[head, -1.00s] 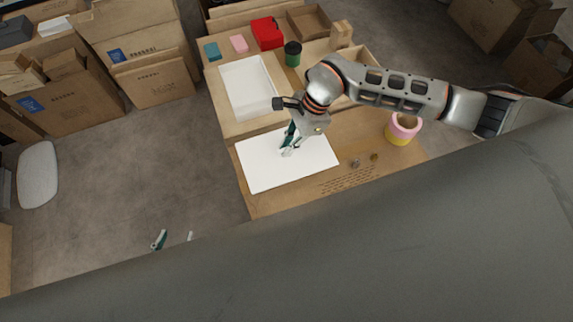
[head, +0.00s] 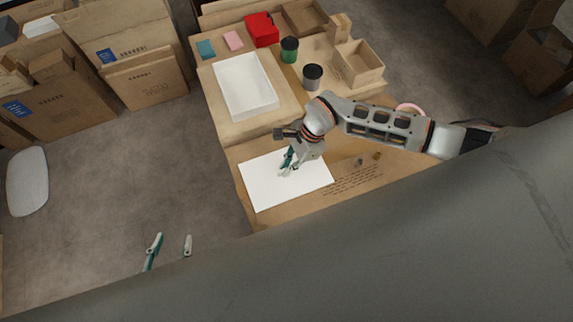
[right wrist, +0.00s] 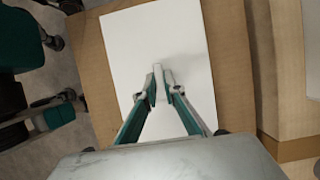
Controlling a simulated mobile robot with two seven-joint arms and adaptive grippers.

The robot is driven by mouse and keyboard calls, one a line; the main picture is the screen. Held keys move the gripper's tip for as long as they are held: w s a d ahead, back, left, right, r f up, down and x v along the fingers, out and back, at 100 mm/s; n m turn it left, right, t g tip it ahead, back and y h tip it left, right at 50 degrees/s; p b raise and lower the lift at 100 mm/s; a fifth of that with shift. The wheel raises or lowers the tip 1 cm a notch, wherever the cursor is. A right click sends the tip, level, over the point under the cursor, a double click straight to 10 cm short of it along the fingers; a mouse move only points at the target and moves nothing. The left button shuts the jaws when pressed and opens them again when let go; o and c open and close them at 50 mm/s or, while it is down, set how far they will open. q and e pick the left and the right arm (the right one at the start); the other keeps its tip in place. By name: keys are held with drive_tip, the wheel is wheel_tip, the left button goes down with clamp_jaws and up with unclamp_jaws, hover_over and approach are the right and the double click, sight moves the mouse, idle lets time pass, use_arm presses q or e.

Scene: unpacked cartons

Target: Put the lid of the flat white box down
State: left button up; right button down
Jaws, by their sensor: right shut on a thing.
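The flat white lid (head: 258,186) is over the near, lower cardboard surface. It also fills the middle of the right wrist view (right wrist: 180,40). My right gripper (head: 286,170) points down at the lid's middle and is shut on it; in the right wrist view its fingertips (right wrist: 161,78) meet at a small pale grip there. I cannot tell whether the lid touches the surface or hangs just above it. The flat white box (head: 247,88) stands open and empty behind it. My left gripper (head: 170,246) is open and empty over the floor at lower left.
A dark canister (head: 312,77), a green canister (head: 289,50), a red thing (head: 262,29) and an open tan box (head: 358,64) stand behind. A pink-rimmed pot (head: 410,107) is mostly hidden by my arm. Two small items (head: 376,156) lie right of the lid.

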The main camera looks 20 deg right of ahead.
drive_tip(key=shift+r, duration=0.1)
drive_tip(key=c, duration=2.5)
unclamp_jaws()
drive_tip(key=shift+f, duration=0.2)
drive_tip(key=shift+c, duration=0.2)
drive_tip(key=o, duration=0.4)
drive_tip(key=shift+r, duration=0.1)
